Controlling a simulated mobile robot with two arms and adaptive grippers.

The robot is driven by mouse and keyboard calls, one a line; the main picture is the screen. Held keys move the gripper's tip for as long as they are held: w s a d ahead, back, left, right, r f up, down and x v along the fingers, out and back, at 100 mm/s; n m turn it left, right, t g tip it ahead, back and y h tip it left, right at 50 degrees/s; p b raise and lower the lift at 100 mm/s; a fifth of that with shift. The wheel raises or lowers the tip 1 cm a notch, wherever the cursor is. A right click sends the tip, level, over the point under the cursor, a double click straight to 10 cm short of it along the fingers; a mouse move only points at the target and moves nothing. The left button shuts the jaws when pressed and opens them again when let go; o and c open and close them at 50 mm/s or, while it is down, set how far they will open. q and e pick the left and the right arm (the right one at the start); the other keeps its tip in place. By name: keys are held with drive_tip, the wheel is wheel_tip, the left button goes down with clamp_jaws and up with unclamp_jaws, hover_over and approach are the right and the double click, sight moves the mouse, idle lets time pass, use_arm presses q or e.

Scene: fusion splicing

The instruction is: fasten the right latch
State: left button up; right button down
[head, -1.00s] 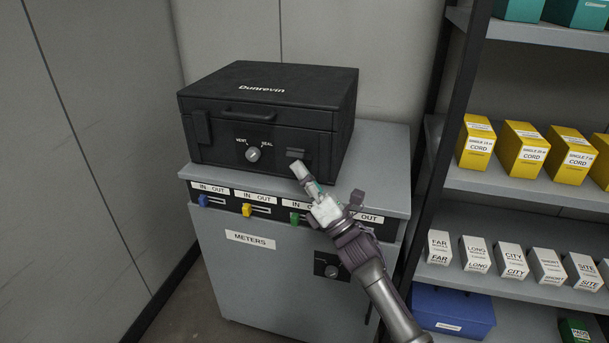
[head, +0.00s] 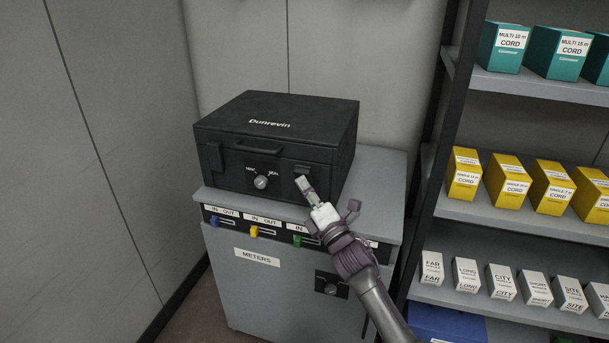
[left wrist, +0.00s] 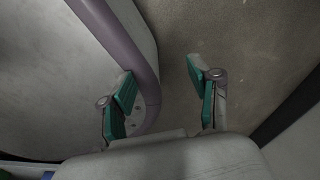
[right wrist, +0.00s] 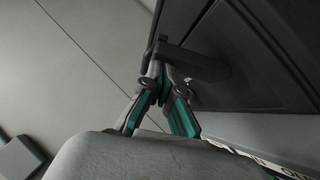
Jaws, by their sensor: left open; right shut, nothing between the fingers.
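The black Dunrevin case (head: 275,128) stands closed on the grey cabinet. Its right latch (head: 302,168) is on the right of the front face and seems to stick out from it. The latch also shows as a dark piece in the right wrist view (right wrist: 195,62). The left latch (head: 215,156) lies flat down the front. My right gripper (head: 302,181) is shut and empty, its tips just below the right latch; whether they touch it I cannot tell. My left gripper (left wrist: 160,88) is open and empty over the floor, outside the head view.
A round VENT/SEAL knob (head: 260,182) and a handle (head: 257,149) are on the case front. The grey METERS cabinet (head: 270,285) has coloured tabs below the case. A shelf rack (head: 520,210) with boxed cords stands close on the right.

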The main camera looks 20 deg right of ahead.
sight(310, 172)
drive_tip(key=shift+w+d+r+m+g+h+p, duration=0.15)
drive_tip(key=shift+r+m+g+h+p, duration=0.15)
drive_tip(key=shift+r+m+h+p, duration=0.55)
drive_tip(key=m+g+p, duration=0.1)
drive_tip(key=p, duration=0.2)
drive_tip(key=w+r+m+g+p, duration=0.1)
drive_tip(key=p, duration=0.3)
drive_tip(key=w+d+m+g+h+p, duration=0.1)
drive_tip(key=p, duration=0.3)
drive_tip(key=shift+d+r+m, duration=0.1)
drive_tip(key=shift+r+m, duration=0.1)
drive_tip(key=shift+m, duration=0.15)
use_arm(q)
wheel_tip(310, 172, up, 15)
drive_tip(key=s+p, duration=0.1)
drive_tip(key=shift+s+a+p, duration=0.15)
drive_tip(key=shift+s+p, duration=0.15)
use_arm(e)
drive_tip(key=shift+w+d+f+m+g, duration=0.15)
drive_tip(key=shift+m+g, duration=0.15)
drive_tip(key=shift+f, duration=0.1)
